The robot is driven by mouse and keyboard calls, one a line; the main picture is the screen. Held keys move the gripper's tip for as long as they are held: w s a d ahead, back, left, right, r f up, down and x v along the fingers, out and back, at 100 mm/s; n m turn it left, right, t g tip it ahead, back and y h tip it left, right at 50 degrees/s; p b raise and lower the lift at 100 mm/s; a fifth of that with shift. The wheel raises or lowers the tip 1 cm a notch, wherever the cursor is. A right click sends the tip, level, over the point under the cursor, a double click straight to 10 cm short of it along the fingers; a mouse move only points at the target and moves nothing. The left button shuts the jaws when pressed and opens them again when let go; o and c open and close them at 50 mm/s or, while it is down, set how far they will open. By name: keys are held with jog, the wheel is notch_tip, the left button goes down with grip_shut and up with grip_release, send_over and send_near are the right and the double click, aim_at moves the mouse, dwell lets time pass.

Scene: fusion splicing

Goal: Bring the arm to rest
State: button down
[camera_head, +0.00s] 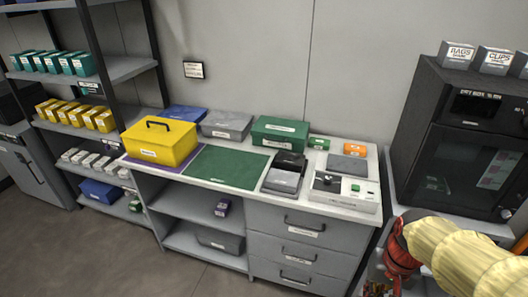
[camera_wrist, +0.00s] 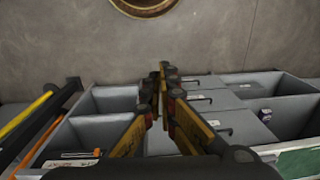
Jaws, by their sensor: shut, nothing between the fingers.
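My gripper (camera_wrist: 163,72) shows in the wrist view with its dark and yellow fingers together at the tips. Nothing is held between them. It points past grey drawers and open compartments, and I see no contact with them. In the head view, part of my arm (camera_head: 465,262), in a pale yellow cover with a red joint, reaches in at the lower right. My gripper cannot be made out there.
A white worktop (camera_head: 345,143) holds a yellow case (camera_head: 160,150), a green mat (camera_head: 225,167) and a small splicer-like device (camera_head: 345,190). Grey drawers (camera_head: 301,230) are below. A black cabinet (camera_head: 460,140) stands right, close to my arm. Open floor (camera_head: 90,255) lies at the front left.

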jog(key=s+a+r+n+t, duration=0.2)
jog(key=a+r+t, duration=0.3)
jog(key=r, duration=0.7)
jog(key=shift+s+a+r+n, duration=0.15)
jog(key=shift+a+r+n, duration=0.25)
jog(key=shift+a+n, duration=0.45)
jog(key=c, duration=2.6)
grip_release()
